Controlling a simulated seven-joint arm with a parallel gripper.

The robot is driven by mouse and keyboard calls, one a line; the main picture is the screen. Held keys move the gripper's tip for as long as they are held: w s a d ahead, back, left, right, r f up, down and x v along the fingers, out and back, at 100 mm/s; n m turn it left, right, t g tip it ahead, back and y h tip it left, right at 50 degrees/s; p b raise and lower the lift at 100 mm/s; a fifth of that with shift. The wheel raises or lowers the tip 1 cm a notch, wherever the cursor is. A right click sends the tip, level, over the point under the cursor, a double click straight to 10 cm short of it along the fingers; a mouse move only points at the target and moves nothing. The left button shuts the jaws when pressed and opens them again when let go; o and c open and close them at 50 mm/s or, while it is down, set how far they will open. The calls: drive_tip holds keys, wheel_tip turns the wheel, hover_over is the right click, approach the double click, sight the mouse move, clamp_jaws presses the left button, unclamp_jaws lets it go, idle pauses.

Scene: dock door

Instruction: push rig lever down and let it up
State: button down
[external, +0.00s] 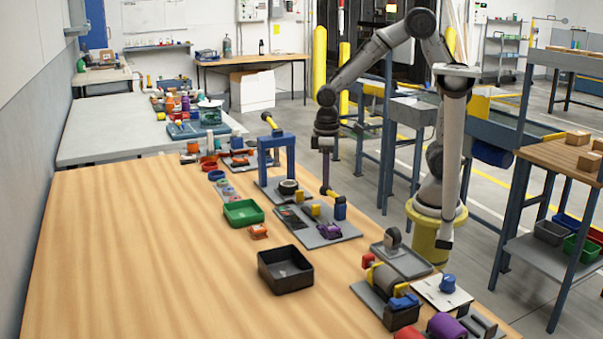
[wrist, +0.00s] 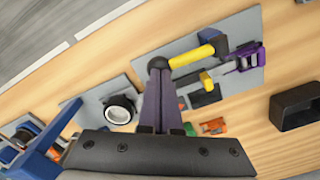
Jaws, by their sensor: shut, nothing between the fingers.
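The rig is a grey plate (external: 333,240) with a blue post (external: 340,209), a purple part (external: 329,231) and a small yellow block (wrist: 206,81). Its lever (wrist: 192,56) is a yellow bar with a dark round knob at its end. It also shows beside the post in the external view (external: 333,195), with its knob end slightly higher. My gripper (wrist: 159,72) is shut and empty, pointing down, its purple-grey fingertips at the knob. I cannot tell whether they touch it. The fingers partly cover the knob in the wrist view.
A blue frame with a yellow-handled lever (external: 277,150) stands on the neighbouring plate, with a dark ring (wrist: 119,109) there. A black bin (external: 285,270) and a green bin (external: 243,212) stand left of the rig. The wooden table (external: 140,270) is clear at the left.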

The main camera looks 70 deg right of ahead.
drive_tip(key=shift+s+f, duration=0.1)
drive_tip(key=shift+f, duration=0.7)
idle(0.5)
idle(0.5)
wheel_tip(320, 180, up, 10)
idle(1.4)
drive_tip(key=shift+r, duration=0.1)
drive_tip(key=s+d+r+m+t, duration=0.2)
drive_tip(key=s+d+r+t, duration=0.3)
drive_tip(key=s+r, duration=0.4)
drive_tip(key=s+f+m, duration=0.1)
drive_tip(key=s+f, duration=0.2)
drive_tip(key=s, duration=0.2)
drive_tip(key=shift+d+f+t, duration=0.3)
drive_tip(key=shift+f, duration=0.05)
